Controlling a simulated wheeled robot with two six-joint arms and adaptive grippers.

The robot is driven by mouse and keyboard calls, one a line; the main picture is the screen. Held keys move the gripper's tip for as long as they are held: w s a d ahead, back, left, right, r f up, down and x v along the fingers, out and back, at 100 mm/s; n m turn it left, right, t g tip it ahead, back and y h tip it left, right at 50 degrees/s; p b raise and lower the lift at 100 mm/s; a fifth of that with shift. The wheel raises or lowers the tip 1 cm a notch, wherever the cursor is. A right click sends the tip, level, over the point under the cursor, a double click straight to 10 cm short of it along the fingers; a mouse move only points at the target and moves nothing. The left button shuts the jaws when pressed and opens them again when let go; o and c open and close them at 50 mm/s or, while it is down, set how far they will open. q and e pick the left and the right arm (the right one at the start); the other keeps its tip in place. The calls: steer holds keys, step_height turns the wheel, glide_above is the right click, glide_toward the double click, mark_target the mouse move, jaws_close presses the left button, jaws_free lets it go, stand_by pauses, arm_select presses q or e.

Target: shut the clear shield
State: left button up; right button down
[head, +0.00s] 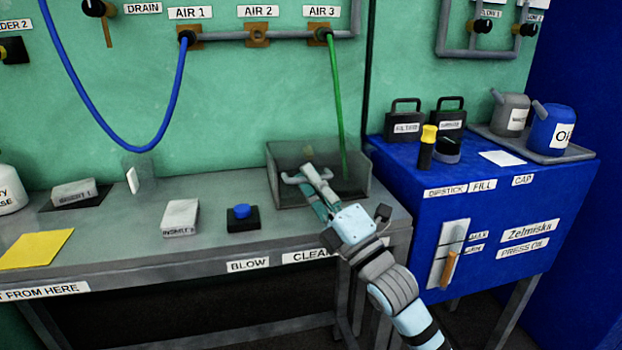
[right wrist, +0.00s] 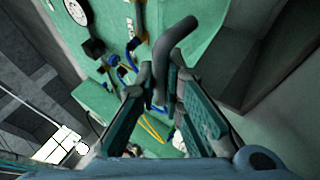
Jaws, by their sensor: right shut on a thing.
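A clear-walled box (head: 350,160) stands at the right end of the grey bench. A small see-through panel (head: 143,166) with a white tab (head: 132,180) stands further left; I cannot tell which of these is the clear shield or how it is hinged. My right gripper (head: 316,186) reaches to the box's front left part and is shut on a light grey bent bar (head: 298,178). In the right wrist view the grey bent bar (right wrist: 163,60) rises between the two fingers. Its far end and what it joins are unclear. My left gripper is not in view.
A green hose (head: 338,110) hangs from AIR 3 into the box. A blue button (head: 242,213), a grey block (head: 180,217) and a yellow sheet (head: 35,249) lie on the bench (head: 120,250). A blue cabinet (head: 400,185) with cans stands close on the right.

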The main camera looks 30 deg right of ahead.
steer(key=c, duration=2)
jaws_free()
steer(key=shift+w+f, duration=0.1)
steer(key=shift+w, duration=0.05)
steer(key=shift+o, duration=0.2)
steer(key=shift+s+f, duration=0.2)
steer(key=s+d, duration=0.2)
steer(key=s, duration=1)
steer(key=shift+s+d, duration=0.15)
steer(key=shift+d, duration=0.25)
steer(key=shift+f, duration=0.1)
steer(key=shift+c, duration=0.4)
